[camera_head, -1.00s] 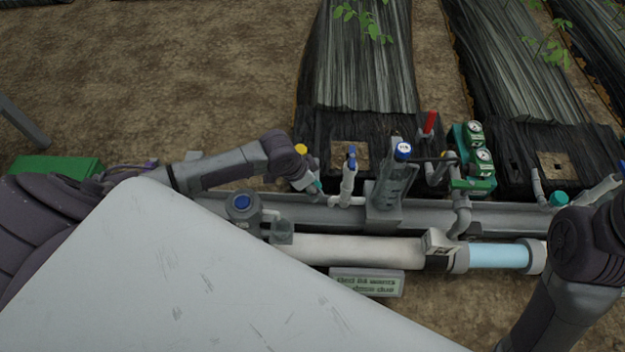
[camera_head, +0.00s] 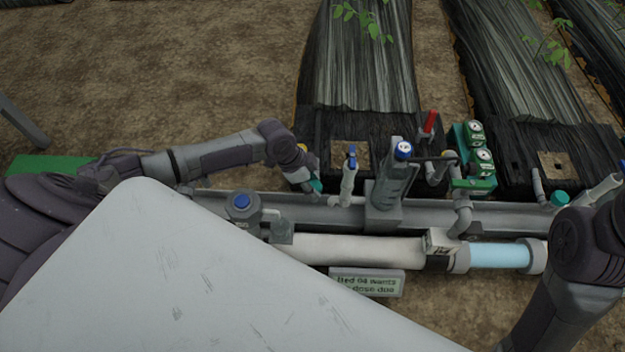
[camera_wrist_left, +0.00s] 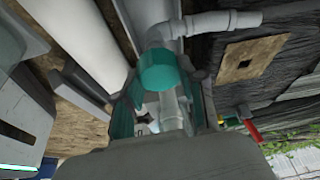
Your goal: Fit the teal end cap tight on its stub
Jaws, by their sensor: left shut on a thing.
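The teal end cap (camera_wrist_left: 165,72) is a short round cap in the left wrist view. It sits at the mouth of the grey elbow stub (camera_wrist_left: 160,36), in line with it or very nearly so. I cannot tell how tight it is. My left gripper (camera_head: 318,190) is at the left part of the skid in the head view, shut on the cap. Its fingers show on either side below the cap in the left wrist view. In the head view my wrist hides most of the cap and stub. My right gripper is out of view.
A blue-handled valve (camera_head: 350,172) stands just right of my left gripper. Another teal cap (camera_head: 559,199) is at far right. A white pipe (camera_head: 350,249) runs in front.

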